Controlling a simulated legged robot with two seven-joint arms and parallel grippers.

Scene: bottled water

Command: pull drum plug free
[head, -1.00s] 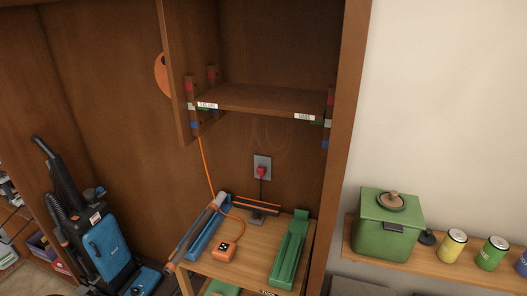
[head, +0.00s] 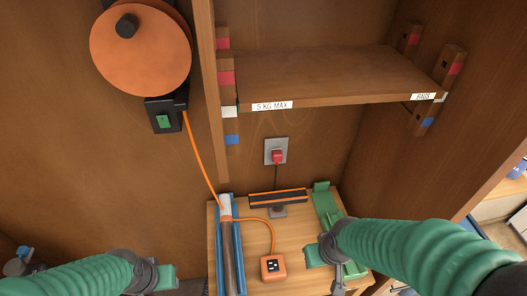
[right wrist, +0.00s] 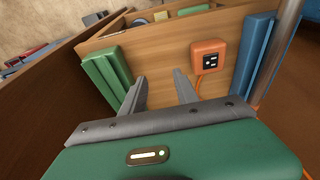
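A red plug (head: 277,156) sits in a grey wall socket (head: 271,145) on the back panel, with a dark cord hanging down from it. The orange cable drum (head: 150,55) hangs at the upper left. Its orange cable (head: 200,165) runs down to the table and to an orange socket box (head: 273,267), which also shows in the right wrist view (right wrist: 209,57). My right gripper (right wrist: 159,82) is open and empty above the table's right side, below and right of the plug. My left gripper (head: 165,278) is low at the left; its fingers are not clearly visible.
A wooden shelf (head: 340,80) juts out above the socket. The table (head: 250,238) holds a blue rail (head: 220,262), a green tray (head: 325,203) and a dark bar with an orange edge (head: 278,199). An upright panel edge (head: 207,90) stands left of the socket.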

